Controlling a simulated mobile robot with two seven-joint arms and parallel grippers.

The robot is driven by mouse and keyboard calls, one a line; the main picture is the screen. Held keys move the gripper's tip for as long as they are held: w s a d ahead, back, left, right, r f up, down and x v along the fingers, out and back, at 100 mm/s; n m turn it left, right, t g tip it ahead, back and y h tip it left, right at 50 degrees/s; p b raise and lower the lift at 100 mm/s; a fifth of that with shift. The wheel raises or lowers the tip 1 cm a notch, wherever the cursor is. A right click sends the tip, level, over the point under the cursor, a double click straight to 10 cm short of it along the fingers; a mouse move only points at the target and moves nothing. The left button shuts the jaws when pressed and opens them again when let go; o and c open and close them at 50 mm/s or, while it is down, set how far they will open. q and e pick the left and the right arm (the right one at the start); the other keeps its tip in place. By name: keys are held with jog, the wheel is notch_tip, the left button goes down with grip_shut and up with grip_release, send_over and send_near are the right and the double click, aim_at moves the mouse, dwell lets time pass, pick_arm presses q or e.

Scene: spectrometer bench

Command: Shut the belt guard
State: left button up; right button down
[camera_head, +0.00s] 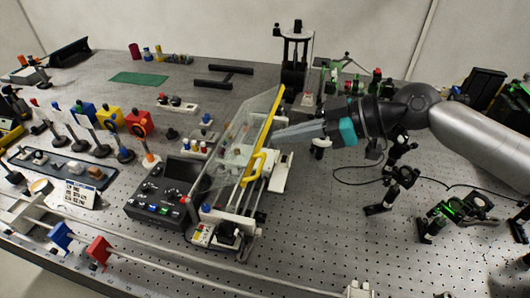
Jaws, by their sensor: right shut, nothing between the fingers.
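The belt guard (238,138) is a clear panel with a yellow edge strip and a yellow handle (254,166), near the middle of the bench. It stands tilted up over a small rail-and-belt mechanism (232,217). My right gripper (277,137) reaches in from the right. Its fingers are shut and empty, with the tips close beside the guard's yellow edge, above the handle. I cannot tell whether they touch it. My left gripper is not in view.
A black control box (160,196) with knobs and buttons stands left of the guard. A dark post stand (293,55) rises behind it. Optics mounts and a black cable (352,183) lie to the right. Perforated bench (310,225) is bare in front of the gripper.

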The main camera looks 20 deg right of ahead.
jog(key=w+a+f, duration=0.1)
jog(key=w+a+f+p, duration=0.1)
jog(key=a+f, duration=0.1)
jog(key=w+a+f, duration=0.1)
jog(key=f, duration=0.1)
jog(key=shift+a+f+p, duration=0.25)
jog(key=shift+p, duration=0.05)
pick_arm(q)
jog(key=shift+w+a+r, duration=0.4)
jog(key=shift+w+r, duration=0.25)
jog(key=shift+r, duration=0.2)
pick_arm(e)
jog(key=shift+s+d+f, duration=0.25)
jog(key=shift+d+f, duration=0.2)
